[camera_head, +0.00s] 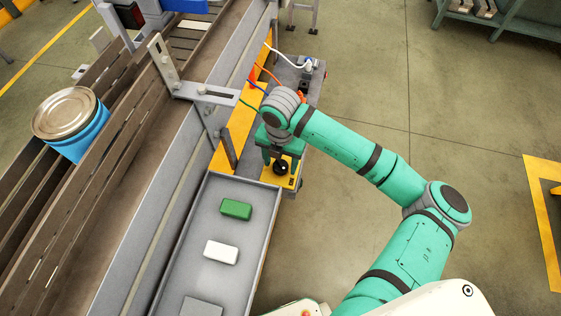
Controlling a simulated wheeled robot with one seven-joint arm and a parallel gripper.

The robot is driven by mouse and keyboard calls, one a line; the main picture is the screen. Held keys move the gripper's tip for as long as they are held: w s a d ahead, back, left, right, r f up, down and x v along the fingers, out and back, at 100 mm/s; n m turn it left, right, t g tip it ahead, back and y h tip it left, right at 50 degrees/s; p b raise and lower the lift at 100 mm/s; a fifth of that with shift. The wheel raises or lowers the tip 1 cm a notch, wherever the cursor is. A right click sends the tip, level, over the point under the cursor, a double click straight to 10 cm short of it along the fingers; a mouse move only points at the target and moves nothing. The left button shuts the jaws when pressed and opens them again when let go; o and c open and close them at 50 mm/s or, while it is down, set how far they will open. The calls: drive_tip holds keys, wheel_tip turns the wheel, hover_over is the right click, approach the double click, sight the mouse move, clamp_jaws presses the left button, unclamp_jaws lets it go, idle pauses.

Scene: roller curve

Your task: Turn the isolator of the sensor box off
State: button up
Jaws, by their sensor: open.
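A yellow box (293,183) with a round black knob (281,168) on its top sits on the side of the conveyor frame, just beyond the grey tray. The knob looks like the isolator, but its on or off position is too small to tell. My gripper (279,157) is open and points down at the knob, very near it. The gripper and wrist hide the back part of the box. I cannot tell whether the fingers touch the knob.
A grey tray (181,236) holds a green block (236,209) and a white block (221,251). Behind my wrist, coloured cables run to a grey unit with a white plug (308,65). A blue can (83,140) stands on the conveyor at left.

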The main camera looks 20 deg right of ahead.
drive_tip(key=shift+f, duration=0.1)
drive_tip(key=c, duration=1.1)
drive_tip(key=shift+n, duration=0.3)
drive_tip(key=shift+o, duration=0.2)
drive_tip(key=n, duration=0.4)
drive_tip(key=shift+d, duration=0.1)
drive_tip(key=n, duration=0.9)
drive_tip(key=shift+n, duration=2.2)
